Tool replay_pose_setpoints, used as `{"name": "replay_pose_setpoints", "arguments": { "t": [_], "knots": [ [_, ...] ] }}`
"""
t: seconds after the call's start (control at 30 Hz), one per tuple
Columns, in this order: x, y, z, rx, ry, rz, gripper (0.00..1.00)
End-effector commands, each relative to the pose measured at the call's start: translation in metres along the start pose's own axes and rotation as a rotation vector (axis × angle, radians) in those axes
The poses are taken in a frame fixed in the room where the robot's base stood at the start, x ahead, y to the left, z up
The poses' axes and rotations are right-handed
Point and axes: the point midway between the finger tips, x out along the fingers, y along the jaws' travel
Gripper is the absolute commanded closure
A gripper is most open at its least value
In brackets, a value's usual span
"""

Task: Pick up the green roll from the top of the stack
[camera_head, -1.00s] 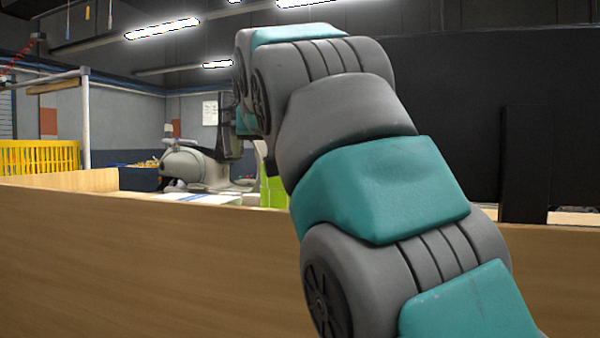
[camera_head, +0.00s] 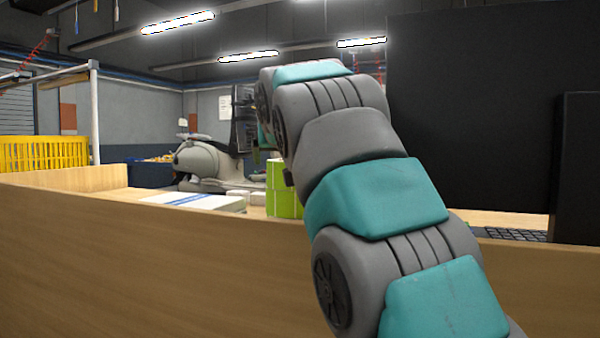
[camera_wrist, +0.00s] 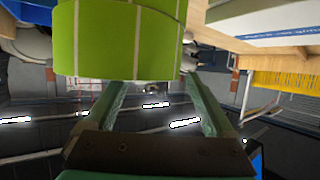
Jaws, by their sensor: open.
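A stack of green rolls (camera_head: 283,190) with pale lines stands on the counter behind the wooden panel, partly hidden by my arm in the head view. In the wrist view, which looks upside down, a green roll (camera_wrist: 118,38) fills the top left and middle. My gripper (camera_wrist: 158,84) is open, with its two teal fingers pointing at the roll's edge. Nothing is held between them. The fingertips are close to the roll or overlap it in the picture; I cannot tell if they touch. In the head view my arm hides the fingers.
A wooden panel (camera_head: 130,250) runs across the front. A flat white and blue box (camera_head: 195,202) lies left of the stack, with small white blocks (camera_head: 247,198) between. A large dark panel (camera_head: 480,110) is at right.

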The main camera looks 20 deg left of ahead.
Motion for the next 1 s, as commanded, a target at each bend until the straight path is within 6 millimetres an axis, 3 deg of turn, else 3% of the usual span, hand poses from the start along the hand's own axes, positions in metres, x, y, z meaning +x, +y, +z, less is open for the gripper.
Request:
{"name": "replay_pose_setpoints", "arguments": {
  "t": [0.2, 0.4, 1.0],
  "knots": [
    [0.023, 0.000, 0.000, 0.001, -0.001, 0.000, 0.11],
    [0.023, 0.001, 0.000, 0.001, -0.001, 0.000, 0.11],
    [0.023, 0.000, 0.000, 0.001, -0.001, 0.000, 0.78]
  ]
}}
